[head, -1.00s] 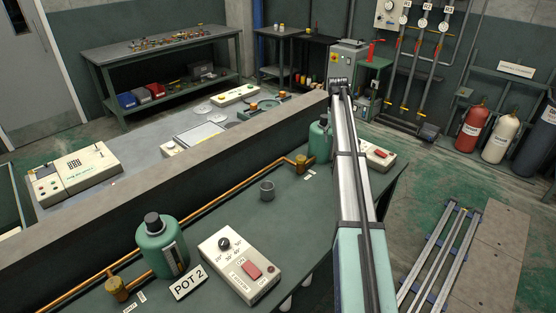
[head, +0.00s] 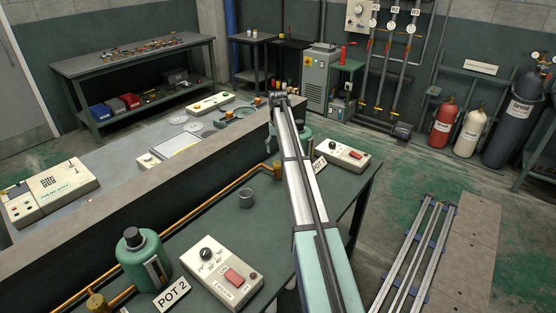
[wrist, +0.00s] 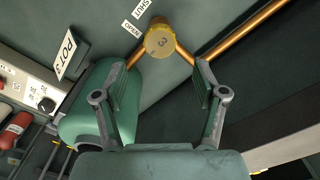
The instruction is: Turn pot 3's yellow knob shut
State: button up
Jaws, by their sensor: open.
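Pot 3's yellow knob (wrist: 160,42), marked "3", sits on the copper pipe at the top middle of the wrist view. Labels reading "OPEN" (wrist: 132,28) and "SHUT" (wrist: 141,8) lie beside it. My gripper (wrist: 161,75) is open, its two fingers apart either side of the knob's line in the picture; whether they reach its height is unclear. The green pot 3 (wrist: 95,110) is at the left, behind the left finger.
A control box (head: 346,154) stands right of pot 3, and shows at the left edge of the wrist view. Pot 2 (head: 143,262) and its box (head: 220,272) are nearer. A low wall (head: 150,180) runs behind the pipe.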

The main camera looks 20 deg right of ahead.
aim_at(278, 163)
notch_tip(278, 163, down, 8)
jog(key=shift+r+p, duration=0.25)
jog(key=shift+p, duration=0.6)
jog(key=c, duration=1.2)
